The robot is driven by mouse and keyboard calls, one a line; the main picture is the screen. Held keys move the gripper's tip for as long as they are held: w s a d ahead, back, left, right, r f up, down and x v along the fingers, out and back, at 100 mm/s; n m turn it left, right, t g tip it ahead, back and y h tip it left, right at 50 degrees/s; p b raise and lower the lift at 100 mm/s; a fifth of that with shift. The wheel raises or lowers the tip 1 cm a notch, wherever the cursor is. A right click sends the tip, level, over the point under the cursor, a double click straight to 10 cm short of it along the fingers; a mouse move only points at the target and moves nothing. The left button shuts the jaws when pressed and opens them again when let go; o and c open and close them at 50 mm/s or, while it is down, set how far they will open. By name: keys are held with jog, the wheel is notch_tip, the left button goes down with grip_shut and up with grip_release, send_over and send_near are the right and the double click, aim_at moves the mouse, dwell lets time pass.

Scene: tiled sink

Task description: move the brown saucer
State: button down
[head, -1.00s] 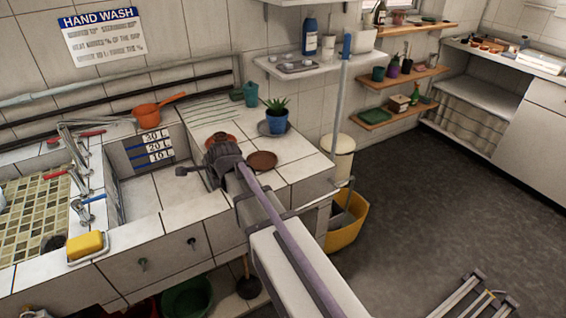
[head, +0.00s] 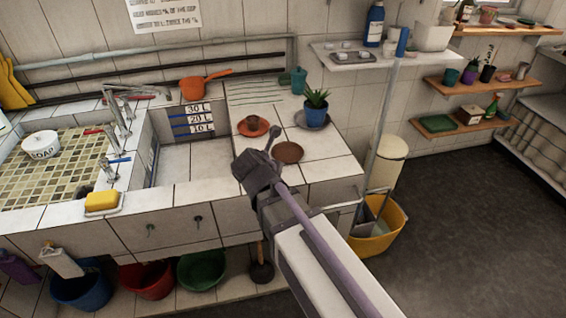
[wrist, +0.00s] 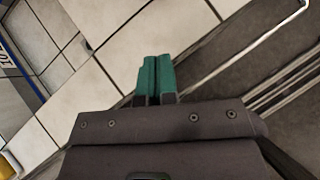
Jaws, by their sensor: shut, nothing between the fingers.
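The brown saucer (head: 287,152) lies flat and empty on the white tiled counter, right of the sink basin. In the head view my arm's dark end is just left of it and nearer the camera; the fingers are hidden there. In the wrist view my gripper (wrist: 155,72) shows teal fingers pressed together, with nothing between them. They are above white tiles near the counter's edge. The saucer does not show in the wrist view.
The basin (head: 190,160) is to the left. A metal rail (wrist: 262,39) runs beside the counter.

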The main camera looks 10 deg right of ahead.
aim_at(288, 152)
jog(key=b+x, duration=0.7)
jog(key=x, duration=0.3)
jog(key=shift+w+f+b, duration=0.1)
jog(key=shift+f+b, duration=0.25)
jog(key=shift+b, duration=0.05)
jog(key=w, duration=0.1)
jog(key=w+d, duration=0.2)
jog(key=shift+w+r+p, duration=0.1)
jog(key=shift+r+p, duration=0.2)
jog(key=shift+p, duration=0.1)
jog(key=shift+w, duration=0.1)
jog(key=shift+d, duration=0.1)
jog(key=w+d, duration=0.2)
jog(key=w, duration=0.1)
jog(key=w+d, duration=0.1)
jog(key=w, duration=0.1)
jog(key=shift+w, duration=0.2)
